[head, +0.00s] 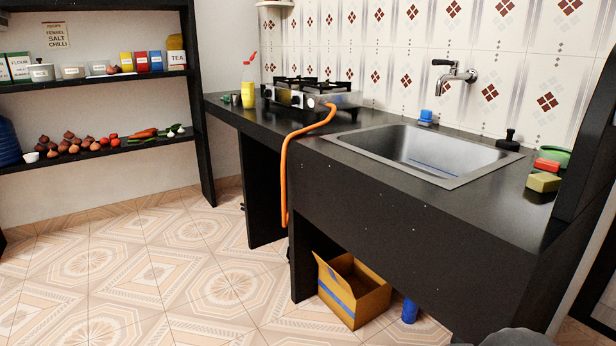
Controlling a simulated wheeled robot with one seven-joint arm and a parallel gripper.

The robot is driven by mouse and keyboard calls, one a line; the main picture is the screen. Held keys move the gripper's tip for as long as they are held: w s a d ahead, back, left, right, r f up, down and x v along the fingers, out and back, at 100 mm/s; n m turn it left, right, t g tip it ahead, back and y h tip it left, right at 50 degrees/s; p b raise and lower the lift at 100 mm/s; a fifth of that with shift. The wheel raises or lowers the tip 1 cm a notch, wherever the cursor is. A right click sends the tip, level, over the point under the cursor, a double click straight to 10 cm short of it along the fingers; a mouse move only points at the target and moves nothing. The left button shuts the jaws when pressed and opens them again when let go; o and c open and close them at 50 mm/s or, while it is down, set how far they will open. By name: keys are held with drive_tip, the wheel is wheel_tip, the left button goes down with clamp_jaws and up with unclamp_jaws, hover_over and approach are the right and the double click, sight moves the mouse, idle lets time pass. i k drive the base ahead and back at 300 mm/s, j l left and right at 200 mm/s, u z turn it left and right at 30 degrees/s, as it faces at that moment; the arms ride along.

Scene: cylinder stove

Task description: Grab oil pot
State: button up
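A clear bottle with yellow liquid and a red spout (248,92), which looks like the oil pot, stands upright on the far left part of the black counter (400,190). It is just left of the stove (300,94) and close to the wall. Small dark cups (232,98) stand beside its base on the left. My gripper is not in view.
An orange hose (284,170) hangs from the stove over the counter's front edge. A steel sink (425,152) fills the middle of the counter. An open cardboard box (352,290) sits below. Loaded shelves (95,78) stand at left. The tiled floor (170,270) at left is clear.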

sight(236, 98)
drive_tip(key=i+j, duration=0.25)
drive_tip(key=i+j+z, duration=0.15)
drive_tip(key=j, duration=0.25)
drive_tip(key=i+j, duration=0.25)
drive_tip(key=j, duration=0.15)
drive_tip(key=i+j+z, duration=0.15)
drive_tip(key=j, duration=0.2)
drive_tip(key=i+j, duration=0.25)
drive_tip(key=j, duration=0.15)
drive_tip(key=i+j+z, duration=0.1)
drive_tip(key=j, duration=0.25)
drive_tip(key=i+j+z, duration=0.1)
drive_tip(key=i+j, duration=0.15)
drive_tip(key=j, duration=0.15)
